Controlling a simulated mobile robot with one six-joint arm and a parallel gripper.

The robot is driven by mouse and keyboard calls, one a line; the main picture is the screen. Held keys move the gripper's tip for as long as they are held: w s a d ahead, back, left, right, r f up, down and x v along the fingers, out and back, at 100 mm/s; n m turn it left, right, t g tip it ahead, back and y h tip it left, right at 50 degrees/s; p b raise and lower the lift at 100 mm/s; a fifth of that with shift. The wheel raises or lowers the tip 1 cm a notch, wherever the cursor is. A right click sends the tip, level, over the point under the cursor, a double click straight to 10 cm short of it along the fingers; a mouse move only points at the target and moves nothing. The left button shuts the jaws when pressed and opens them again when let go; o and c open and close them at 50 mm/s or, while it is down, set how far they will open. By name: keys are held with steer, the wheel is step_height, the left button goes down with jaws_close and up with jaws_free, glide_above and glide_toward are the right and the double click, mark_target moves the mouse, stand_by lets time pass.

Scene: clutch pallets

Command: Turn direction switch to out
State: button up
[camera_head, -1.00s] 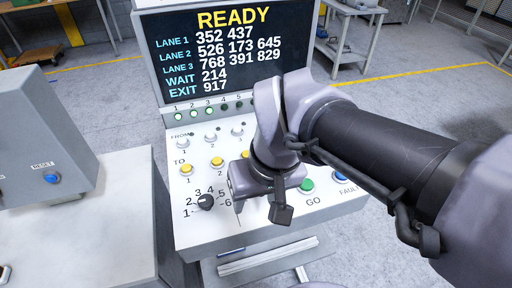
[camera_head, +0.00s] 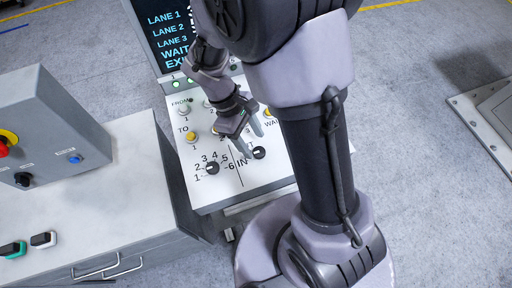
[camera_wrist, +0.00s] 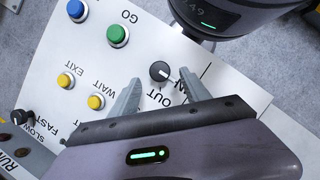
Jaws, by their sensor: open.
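The direction switch (camera_wrist: 159,71) is a round black knob with a white pointer mark. In the wrist view it sits by the labels OUT and IN, and its mark points toward IN. In the head view the knob (camera_head: 259,153) is partly visible to the right of the IN label. My gripper (camera_wrist: 159,77) is open and empty, with one finger on each side of the knob in the wrist view. The knob lies level with or just beyond the fingertips; contact cannot be told. In the head view my gripper (camera_head: 251,141) is low over the panel, close to the knob.
The numbered dial (camera_head: 211,168) is left of the switch. Yellow WAIT (camera_wrist: 96,102) and EXIT (camera_wrist: 66,80) buttons, a green GO button (camera_wrist: 117,36) and a blue button (camera_wrist: 77,10) are nearby. A grey control box (camera_head: 60,125) stands on the left bench.

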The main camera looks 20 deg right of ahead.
mark_target(259, 151)
steer(key=x, duration=0.3)
steer(key=shift+s+d+f+b, duration=0.1)
steer(key=shift+f+b, duration=0.2)
steer(key=shift+b, duration=0.05)
jaws_close()
steer(key=shift+m, duration=0.3)
steer(key=m+y, duration=0.1)
steer(key=m, duration=0.1)
steer(key=m+g+y+p, duration=0.1)
steer(key=m, duration=0.2)
steer(key=shift+d+m, duration=0.2)
steer(key=shift+m, duration=0.1)
steer(key=m+y, duration=0.1)
steer(key=m, duration=0.1)
steer(key=m+y, duration=0.1)
steer(key=m, duration=0.2)
steer(key=shift+d+m, duration=0.2)
steer(key=shift+m, duration=0.1)
